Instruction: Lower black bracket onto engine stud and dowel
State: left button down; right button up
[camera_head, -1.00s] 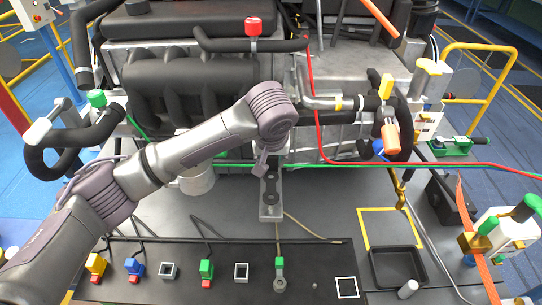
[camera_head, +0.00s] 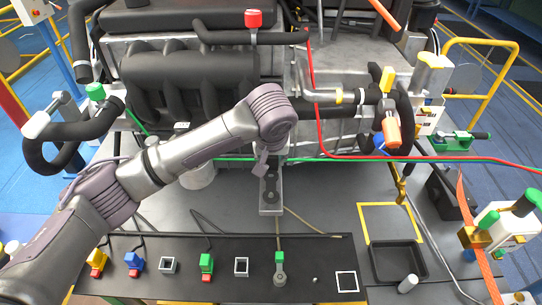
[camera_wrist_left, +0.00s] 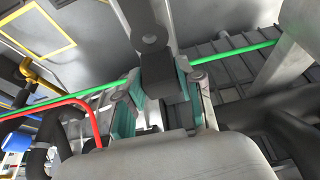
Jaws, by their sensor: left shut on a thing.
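The black bracket (camera_head: 270,185) is a narrow dark piece with round features, in line with a grey metal mount (camera_head: 271,211) at the engine's front. In the left wrist view the bracket (camera_wrist_left: 157,66) sits between the teal-padded fingers of my left gripper (camera_wrist_left: 160,88), which is shut on it. In the head view my left gripper (camera_head: 262,164) is mostly hidden by my wrist. The engine (camera_head: 190,80) stands behind. I cannot make out the stud and dowel, nor whether the bracket touches the mount. My right gripper is not in view.
A green cable (camera_head: 225,158) and a red cable (camera_head: 317,110) run close by the gripper. A dark strip (camera_head: 225,258) with several coloured connectors lies in front. A black tray (camera_head: 398,262) and a yellow outlined square (camera_head: 388,205) are at right.

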pick_arm(q)
jog(key=shift+f, duration=0.8)
jog(key=c, duration=0.7)
grip_release()
jog(key=shift+o, duration=0.2)
